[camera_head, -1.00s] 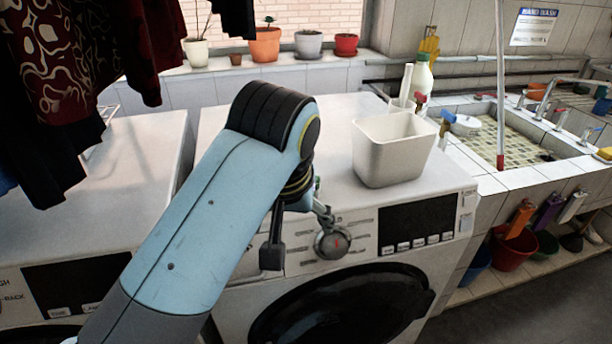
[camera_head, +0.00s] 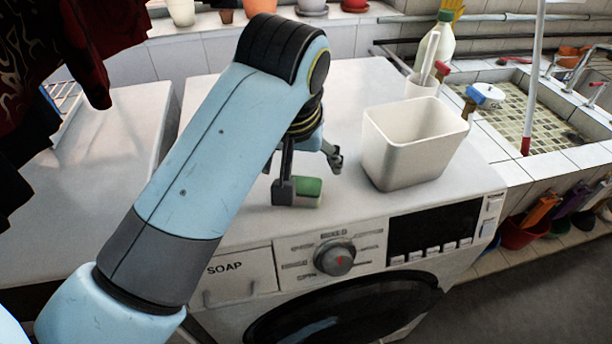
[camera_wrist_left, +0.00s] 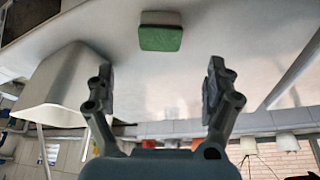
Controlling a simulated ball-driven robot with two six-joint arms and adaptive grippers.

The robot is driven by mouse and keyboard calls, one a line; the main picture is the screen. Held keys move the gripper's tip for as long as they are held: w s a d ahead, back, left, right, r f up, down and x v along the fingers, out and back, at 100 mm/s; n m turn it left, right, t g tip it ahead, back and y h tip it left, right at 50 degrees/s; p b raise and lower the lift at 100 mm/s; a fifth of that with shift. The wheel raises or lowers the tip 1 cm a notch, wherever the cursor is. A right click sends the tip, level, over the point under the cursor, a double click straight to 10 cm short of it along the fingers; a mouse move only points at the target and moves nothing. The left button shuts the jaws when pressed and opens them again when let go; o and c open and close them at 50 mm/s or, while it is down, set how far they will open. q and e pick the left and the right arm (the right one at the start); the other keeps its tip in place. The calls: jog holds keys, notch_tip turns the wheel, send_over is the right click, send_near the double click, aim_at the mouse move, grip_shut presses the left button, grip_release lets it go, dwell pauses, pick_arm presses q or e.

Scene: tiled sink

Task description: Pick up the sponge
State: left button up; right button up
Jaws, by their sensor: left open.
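The sponge (camera_head: 308,190), green on one side, lies on top of the washing machine (camera_head: 350,85) near its front edge. In the head view one finger of my left gripper (camera_head: 311,174) covers its left part. In the left wrist view the sponge (camera_wrist_left: 160,38) shows a green face and a pale layer. There it lies beyond the fingertips, not between them, centred on the gap. My left gripper (camera_wrist_left: 160,80) is open and empty, its fingers spread on both sides of that gap. My right gripper is in neither view.
A white open bin (camera_head: 390,145) stands right of the gripper, with a bottle (camera_head: 438,40) and a cup (camera_head: 420,85) behind it. The tiled sink (camera_head: 510,105) is at the right. The machine top behind the arm is mostly clear.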

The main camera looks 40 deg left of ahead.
aim_at(305, 185)
pick_arm(q)
jog(key=x, duration=0.3)
jog(key=shift+s+d+f, duration=0.1)
jog(key=shift+s+f, duration=0.05)
jog(key=shift+f, duration=0.45)
jog(key=p+x, duration=0.1)
jog(key=x, duration=0.3)
jog(key=shift+f+p, duration=0.25)
jog(key=shift+p, duration=0.05)
jog(key=shift+f, duration=0.3)
jog(key=shift+w+f, duration=0.1)
jog(key=shift+w, duration=0.1)
jog(key=c, duration=1)
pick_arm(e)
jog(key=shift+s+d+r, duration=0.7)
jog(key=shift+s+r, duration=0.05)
